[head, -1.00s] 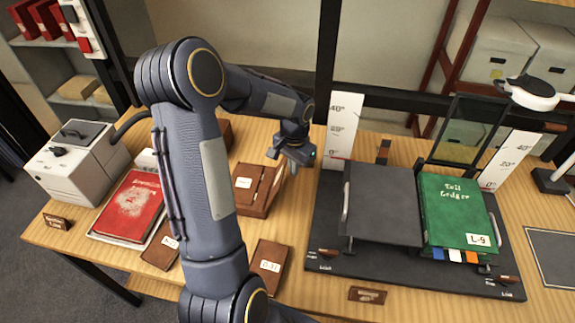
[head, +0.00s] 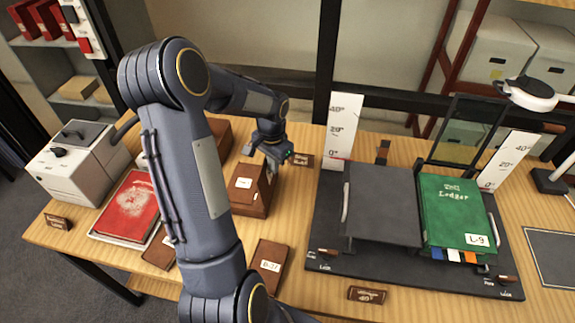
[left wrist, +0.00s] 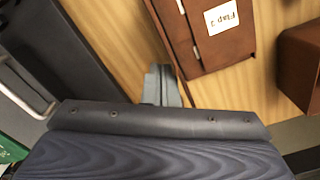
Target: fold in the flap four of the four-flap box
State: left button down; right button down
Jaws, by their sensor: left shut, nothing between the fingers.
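The four-flap box (head: 246,201) is a brown box on the wooden table, left of the grey book cradle. A narrow brown flap (head: 266,178) on the box's right side now stands tilted up. My left gripper (head: 272,158) is shut and empty at the box's far right corner. Its fingertips (left wrist: 161,88) are beside the flap edge; I cannot tell whether they touch. My arm hides part of the table left of the box. My right gripper is out of view.
A grey cradle (head: 383,203) with a green ledger (head: 457,205) stands to the right. A red book (head: 128,207) lies at left by a white device (head: 75,165). A brown folder (head: 268,266) lies in front of the box. Bare table separates box and cradle.

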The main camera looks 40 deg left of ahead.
pick_arm(q)
jog(key=shift+s+a, duration=0.35)
jog(key=shift+a, duration=0.3)
notch_tip(320, 180, up, 10)
jog(key=w+d+p, duration=0.1)
jog(key=d+p, duration=0.1)
jog(key=p, duration=0.3)
jog(key=shift+w+d+p, duration=0.25)
jog(key=shift+d+p, duration=0.05)
jog(key=shift+d, duration=0.05)
jog(key=s+d+r+n+t+h+b, duration=0.1)
jog(key=s+d+r+t+b, duration=0.2)
jog(key=s+d+r, duration=0.55)
jog(key=s+d+f+n+t+h+b, duration=0.1)
jog(key=s+d+f+t+h, duration=0.1)
jog(key=s+d, duration=0.7)
jog(key=shift+s+d+f+t+h, duration=0.3)
jog(key=shift+s+d+f+h, duration=0.15)
jog(key=shift+d, duration=0.75)
